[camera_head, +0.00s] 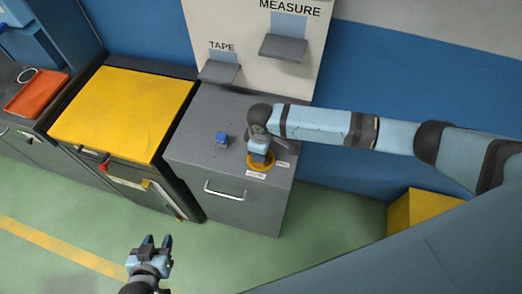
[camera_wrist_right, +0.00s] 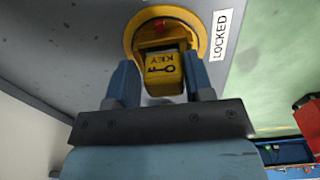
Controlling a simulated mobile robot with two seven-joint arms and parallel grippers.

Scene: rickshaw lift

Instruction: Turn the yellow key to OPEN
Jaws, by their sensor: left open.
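The yellow key (camera_wrist_right: 163,72), marked KEY with a key symbol, sits in a round yellow ring (camera_wrist_right: 131,38) with a small red mark. A LOCKED label (camera_wrist_right: 221,35) is beside the ring. My right gripper (camera_wrist_right: 160,80) has one finger on each side of the key, very close to it; whether both press on it is unclear. In the head view my right gripper (camera_head: 259,156) is above the yellow ring (camera_head: 260,166) on the grey cabinet and hides the key. Small labels by the ring are unreadable there. My left gripper (camera_head: 155,242) is open and empty over the green floor.
The grey cabinet (camera_head: 190,145) has a drawer handle (camera_head: 224,192) and a small blue object (camera_head: 222,139) on top. A yellow-topped unit (camera_head: 120,105) stands left of it, then a red tray (camera_head: 36,92). A panel with TAPE and MEASURE shelves (camera_head: 283,47) is behind.

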